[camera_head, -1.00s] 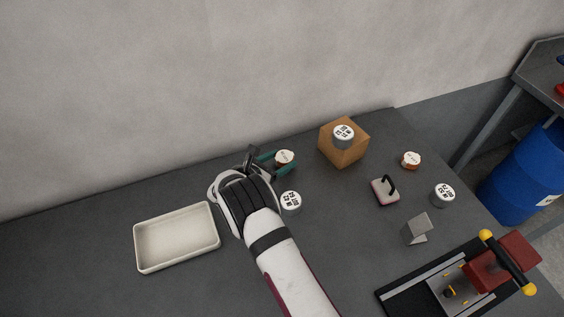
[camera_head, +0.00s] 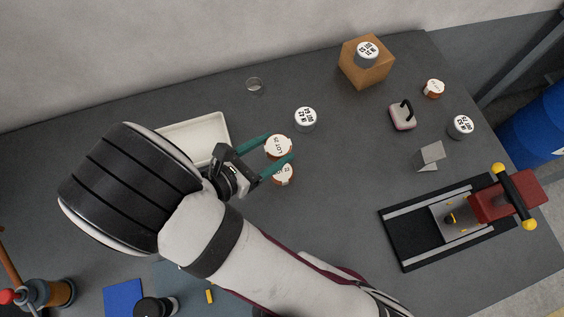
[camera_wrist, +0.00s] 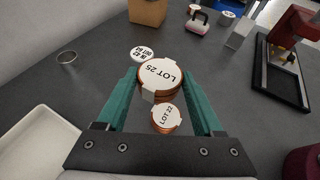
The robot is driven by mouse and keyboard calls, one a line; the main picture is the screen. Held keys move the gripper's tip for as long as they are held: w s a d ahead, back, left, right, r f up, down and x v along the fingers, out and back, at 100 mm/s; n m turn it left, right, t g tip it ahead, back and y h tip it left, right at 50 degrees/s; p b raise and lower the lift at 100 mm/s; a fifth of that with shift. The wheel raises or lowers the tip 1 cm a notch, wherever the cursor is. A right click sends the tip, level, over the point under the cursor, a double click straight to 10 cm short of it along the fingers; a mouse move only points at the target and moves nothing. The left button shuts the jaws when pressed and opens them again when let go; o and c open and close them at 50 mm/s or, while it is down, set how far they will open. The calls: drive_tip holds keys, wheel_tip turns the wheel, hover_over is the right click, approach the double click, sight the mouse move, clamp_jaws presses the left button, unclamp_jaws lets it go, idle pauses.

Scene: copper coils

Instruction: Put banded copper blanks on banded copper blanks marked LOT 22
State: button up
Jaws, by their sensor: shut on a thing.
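My gripper (camera_head: 280,149) is shut on the banded copper blanks marked LOT 25 (camera_head: 278,144), a copper-edged stack with a white label, held up between the teal fingers. In the wrist view the held blanks (camera_wrist: 160,75) sit at the fingertips. The banded copper blanks marked LOT 22 (camera_head: 285,176) are below; in the wrist view these blanks (camera_wrist: 166,117) show nearer the gripper's base than the held stack, which overlaps part of them in the head view. The gap between the two stacks is hard to judge.
A silver coil with a printed label (camera_head: 306,118) stands behind the gripper, near a thin ring (camera_head: 254,85). A cream tray (camera_head: 222,122) is partly behind my arm. To the right are a brown box (camera_head: 352,72), a black-handled block (camera_head: 402,118) and a red-and-black fixture (camera_head: 400,232).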

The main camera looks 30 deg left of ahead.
sight(276, 176)
drive_tip(key=shift+s+d+f, duration=0.55)
drive_tip(key=shift+s+d, duration=0.2)
drive_tip(key=shift+d, duration=0.1)
wheel_tip(276, 176, down, 6)
drive_tip(key=shift+f, duration=0.15)
drive_tip(key=o, duration=1.5)
drive_tip(key=shift+f, duration=0.1)
